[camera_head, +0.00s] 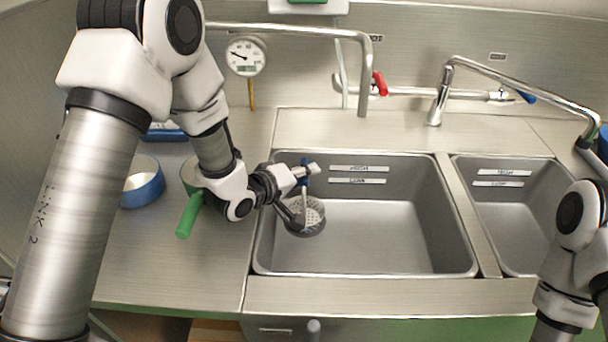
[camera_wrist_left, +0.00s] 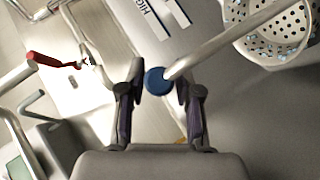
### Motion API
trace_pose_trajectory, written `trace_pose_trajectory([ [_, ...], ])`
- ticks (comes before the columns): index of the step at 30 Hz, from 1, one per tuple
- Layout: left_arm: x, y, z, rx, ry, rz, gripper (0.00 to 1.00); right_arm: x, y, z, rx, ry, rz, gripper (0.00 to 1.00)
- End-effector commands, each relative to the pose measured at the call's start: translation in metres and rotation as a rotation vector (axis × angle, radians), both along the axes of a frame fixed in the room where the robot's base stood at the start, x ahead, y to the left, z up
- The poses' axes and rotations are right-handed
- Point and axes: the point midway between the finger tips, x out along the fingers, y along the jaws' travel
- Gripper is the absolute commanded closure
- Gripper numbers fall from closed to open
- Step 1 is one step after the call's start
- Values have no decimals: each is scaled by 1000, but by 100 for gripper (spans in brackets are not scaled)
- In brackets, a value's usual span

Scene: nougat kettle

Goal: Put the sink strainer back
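The sink strainer (camera_head: 312,222) is a round metal basket with holes and an upright rod tipped in blue. It is at the left side of the large left basin; I cannot tell whether it touches the floor. In the left wrist view the pale perforated basket (camera_wrist_left: 262,45) is at the upper right, and its rod runs to the blue knob (camera_wrist_left: 158,81). My left gripper (camera_head: 305,192) is at the rod. In the wrist view its fingers (camera_wrist_left: 158,90) stand apart on either side of the knob, with small gaps. My right gripper is out of view.
The left basin (camera_head: 385,240) is otherwise empty, with a smaller basin (camera_head: 515,220) to its right. A faucet (camera_head: 365,70) reaches over the back edge. A blue-rimmed bowl (camera_head: 145,188) and a green handle (camera_head: 190,215) are on the left counter. A gauge (camera_head: 245,57) stands behind.

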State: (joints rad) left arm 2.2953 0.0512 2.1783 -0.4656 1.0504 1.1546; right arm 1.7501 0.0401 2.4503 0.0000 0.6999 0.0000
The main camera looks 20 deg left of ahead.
Motion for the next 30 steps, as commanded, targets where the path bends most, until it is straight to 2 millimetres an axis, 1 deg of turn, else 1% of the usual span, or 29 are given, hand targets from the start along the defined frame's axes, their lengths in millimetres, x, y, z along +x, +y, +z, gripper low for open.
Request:
trace_pose_trajectory([
  [8,0,0,1,0,-1,0,53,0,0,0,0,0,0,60],
  [11,0,0,7,-1,-2,0,53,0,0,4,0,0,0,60],
  [14,-12,7,10,-3,0,4,53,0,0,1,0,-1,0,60],
  [23,-77,35,41,-9,-1,4,53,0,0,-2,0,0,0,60],
  [24,-84,37,51,-8,3,3,53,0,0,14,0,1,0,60],
  [25,-88,39,53,-6,4,3,53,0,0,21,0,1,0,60],
  [27,-95,42,54,-6,3,3,53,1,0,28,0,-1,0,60],
  [30,-101,44,53,-3,1,1,53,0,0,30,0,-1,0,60],
])
